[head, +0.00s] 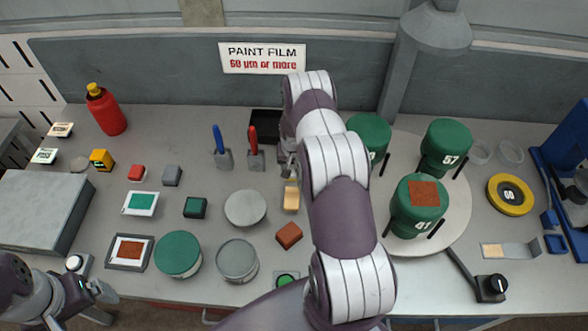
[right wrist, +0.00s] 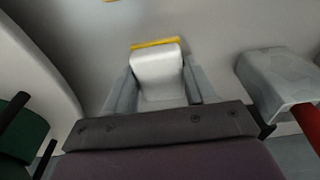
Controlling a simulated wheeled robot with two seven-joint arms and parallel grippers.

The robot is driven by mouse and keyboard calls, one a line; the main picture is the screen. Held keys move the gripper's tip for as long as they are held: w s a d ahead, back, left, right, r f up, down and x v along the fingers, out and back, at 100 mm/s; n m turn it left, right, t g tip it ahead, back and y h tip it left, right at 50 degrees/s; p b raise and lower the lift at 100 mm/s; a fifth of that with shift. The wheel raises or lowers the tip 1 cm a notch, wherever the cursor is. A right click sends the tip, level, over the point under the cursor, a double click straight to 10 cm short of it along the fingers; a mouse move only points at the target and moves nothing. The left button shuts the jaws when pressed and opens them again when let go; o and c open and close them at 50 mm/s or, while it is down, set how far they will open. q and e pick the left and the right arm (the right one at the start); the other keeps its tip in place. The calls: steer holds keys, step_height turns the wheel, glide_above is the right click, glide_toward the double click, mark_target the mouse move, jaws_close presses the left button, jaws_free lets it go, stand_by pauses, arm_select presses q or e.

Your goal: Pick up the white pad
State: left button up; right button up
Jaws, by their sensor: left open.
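In the right wrist view a white pad (right wrist: 158,75) lies between the two fingers of my right gripper (right wrist: 160,90), with a yellow strip (right wrist: 155,43) along its far edge. The fingers are close along both sides of the pad; I cannot tell whether they press on it. In the head view my right arm hides most of this gripper, and a tan-yellow piece (head: 291,198) shows just below it on the table. My left gripper (head: 92,292) is open and empty at the lower left, by the table's front edge.
Blue-handled (head: 219,145) and red-handled (head: 254,145) tools stand left of my right gripper. Numbered green cylinders (head: 417,205) stand on a round plate at right. An orange-brown block (head: 289,235), a grey disc (head: 245,208) and a green disc (head: 178,254) lie nearer the front.

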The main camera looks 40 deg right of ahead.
steer(key=shift+c, duration=0.5)
steer(key=shift+r, duration=0.1)
steer(key=shift+w+d+r, duration=0.1)
steer(key=shift+r, duration=0.25)
step_height(320, 180, up, 8)
steer(key=b, duration=0.3)
steer(key=shift+r, duration=0.6)
